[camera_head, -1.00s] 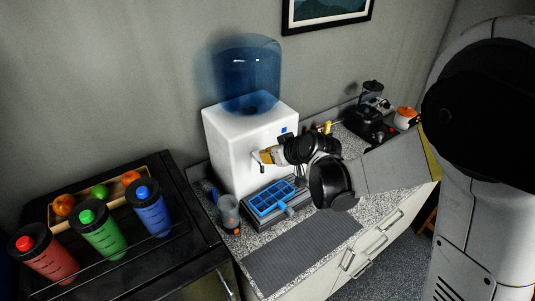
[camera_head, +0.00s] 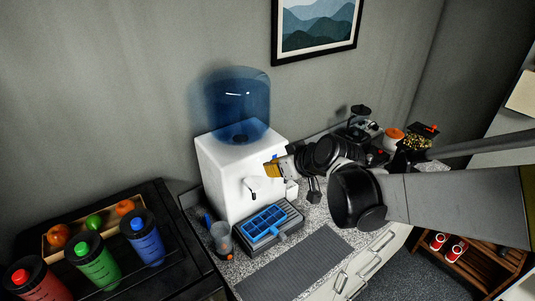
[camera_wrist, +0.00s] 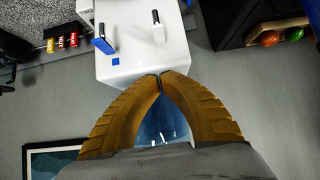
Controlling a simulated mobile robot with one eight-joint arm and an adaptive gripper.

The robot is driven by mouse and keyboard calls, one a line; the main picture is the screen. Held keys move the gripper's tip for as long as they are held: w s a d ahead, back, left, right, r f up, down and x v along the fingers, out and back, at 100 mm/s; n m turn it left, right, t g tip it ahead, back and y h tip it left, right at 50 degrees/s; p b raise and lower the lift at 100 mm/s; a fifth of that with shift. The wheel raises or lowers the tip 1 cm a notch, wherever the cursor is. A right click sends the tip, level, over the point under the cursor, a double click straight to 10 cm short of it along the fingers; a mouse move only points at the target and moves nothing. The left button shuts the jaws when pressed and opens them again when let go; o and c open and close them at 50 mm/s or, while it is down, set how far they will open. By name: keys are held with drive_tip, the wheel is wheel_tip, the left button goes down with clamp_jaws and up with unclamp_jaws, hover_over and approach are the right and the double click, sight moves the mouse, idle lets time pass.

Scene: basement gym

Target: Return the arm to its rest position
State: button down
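My gripper (camera_head: 274,169) has yellow-orange fingers and is beside the white water dispenser (camera_head: 217,174) in the head view. In the wrist view my gripper (camera_wrist: 160,77) shows its two ribbed fingers meeting at the tips, with nothing seen between them. The dispenser also shows in the wrist view (camera_wrist: 135,62), upside down, with its blue bottle (camera_wrist: 162,118) behind the gap between the fingers. My arm reaches in from the right, bent over the counter. Whether the gripper touches the dispenser cannot be told.
A blue ice tray (camera_head: 265,222), a clear cup (camera_head: 221,238) and a grey mat (camera_head: 294,262) lie on the counter. At left, bottles (camera_head: 96,259) and a fruit box (camera_head: 60,246) stand on a black cabinet. A blender (camera_head: 357,128) stands behind my arm. A framed picture (camera_head: 316,28) hangs above.

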drive_tip(key=s+d+f+m+h+b, duration=0.3)
drive_tip(key=s+d+f+b, duration=0.4)
drive_tip(key=s+f+b, duration=0.3)
drive_tip(key=s+d+f+m+g+h+b, duration=0.1)
drive_tip(key=s+d+f+m+h+b, duration=0.1)
drive_tip(key=s+d+f+b, duration=0.6)
drive_tip(key=s+f+m+b, duration=0.1)
drive_tip(key=s+f+b, duration=0.2)
drive_tip(key=s, duration=0.1)
drive_tip(key=shift+s+d+m+g+h+b, duration=0.25)
drive_tip(key=shift+m+g+h+b, duration=0.05)
drive_tip(key=shift+m+h, duration=0.1)
